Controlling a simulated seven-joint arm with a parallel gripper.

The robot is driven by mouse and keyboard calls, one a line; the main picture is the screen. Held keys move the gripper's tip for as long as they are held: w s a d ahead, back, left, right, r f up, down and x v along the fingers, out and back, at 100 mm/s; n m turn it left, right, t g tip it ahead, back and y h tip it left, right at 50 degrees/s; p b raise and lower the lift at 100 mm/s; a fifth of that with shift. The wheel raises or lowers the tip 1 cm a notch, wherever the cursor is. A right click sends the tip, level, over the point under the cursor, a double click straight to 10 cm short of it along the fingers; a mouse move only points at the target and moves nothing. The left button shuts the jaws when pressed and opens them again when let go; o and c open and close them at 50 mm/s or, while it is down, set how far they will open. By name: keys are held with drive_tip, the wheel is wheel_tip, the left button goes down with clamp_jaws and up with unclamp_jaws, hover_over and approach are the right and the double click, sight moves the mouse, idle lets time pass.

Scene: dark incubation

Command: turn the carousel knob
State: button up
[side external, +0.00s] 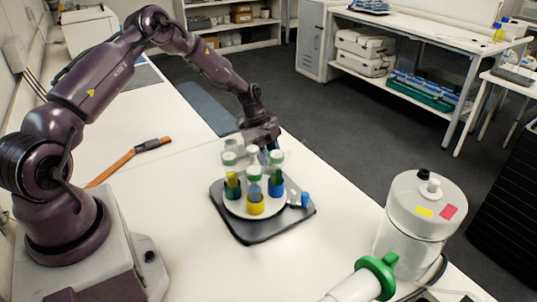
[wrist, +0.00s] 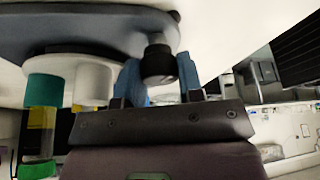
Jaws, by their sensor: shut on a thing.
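The carousel is a white round disc (side external: 233,208) on a dark square base (side external: 243,234), carrying several upright clear tubes with white or green caps in coloured holders. The dark base (wrist: 75,22) fills the top left of the wrist view. The knob, a black cap (wrist: 158,64) on a grey stem, stands by the base's edge. My gripper (wrist: 159,80) has its blue fingers on either side of the black cap, shut on it. In the side view my gripper (side external: 266,148) is behind the tubes, which hide the knob and most of the fingers.
A large white-lidded jar (side external: 415,235) and a green-flanged white tool (side external: 372,275) are at front right. An orange-and-black tool (side external: 125,158) lies left. The bench between is clear.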

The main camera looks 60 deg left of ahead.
drive_tip(key=shift+n, duration=0.6)
drive_tip(key=shift+t, duration=0.3)
drive_tip(key=o, duration=0.9)
drive_tip(key=shift+r, duration=0.1)
drive_tip(key=v, duration=1.2)
drive_tip(key=shift+r, duration=0.45)
